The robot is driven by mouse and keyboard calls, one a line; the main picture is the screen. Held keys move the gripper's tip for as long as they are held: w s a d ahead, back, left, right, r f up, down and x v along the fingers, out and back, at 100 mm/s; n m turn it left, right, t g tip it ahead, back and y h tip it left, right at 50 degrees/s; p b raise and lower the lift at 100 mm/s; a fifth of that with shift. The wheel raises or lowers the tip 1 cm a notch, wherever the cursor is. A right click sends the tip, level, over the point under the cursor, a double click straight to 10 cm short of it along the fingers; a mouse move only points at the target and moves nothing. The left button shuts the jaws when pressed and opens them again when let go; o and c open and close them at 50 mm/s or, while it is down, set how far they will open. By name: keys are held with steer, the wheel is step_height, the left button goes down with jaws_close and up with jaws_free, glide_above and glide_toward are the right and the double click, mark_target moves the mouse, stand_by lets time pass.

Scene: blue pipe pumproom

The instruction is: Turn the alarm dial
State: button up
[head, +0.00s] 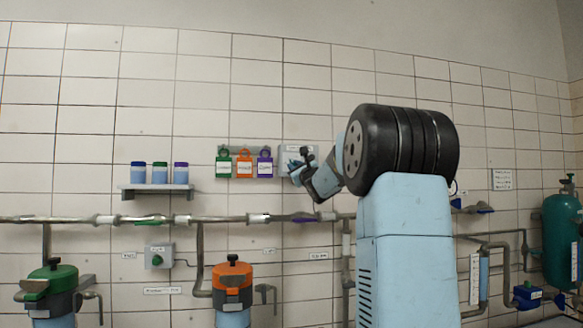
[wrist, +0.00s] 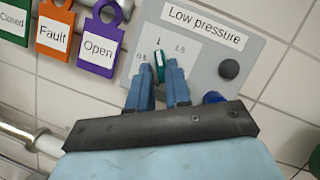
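The alarm dial (wrist: 160,66) is a small green knob with a white edge, on a grey panel (wrist: 199,75) labelled "Low pressure" in the wrist view. Its scale is marked 0.5, 1 and 1.5, and the knob points roughly at the 1. My gripper (wrist: 160,72) has one blue finger on each side of the knob, tips close to the panel. Whether the fingers press on the knob cannot be told. In the head view my gripper (head: 296,170) is at the panel (head: 300,152), partly covering it.
Green, orange and purple tags (head: 244,163) hang left of the panel. A dark round button (wrist: 229,69) sits on the panel's right. A shelf (head: 156,188) with jars is farther left. A horizontal pipe (head: 180,219) runs below. Another grey box (head: 159,255) with a green knob is lower left.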

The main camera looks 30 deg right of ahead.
steer(key=shift+o, duration=0.8)
steer(key=shift+r, duration=0.3)
steer(key=v, duration=1.4)
steer(key=shift+w, duration=0.15)
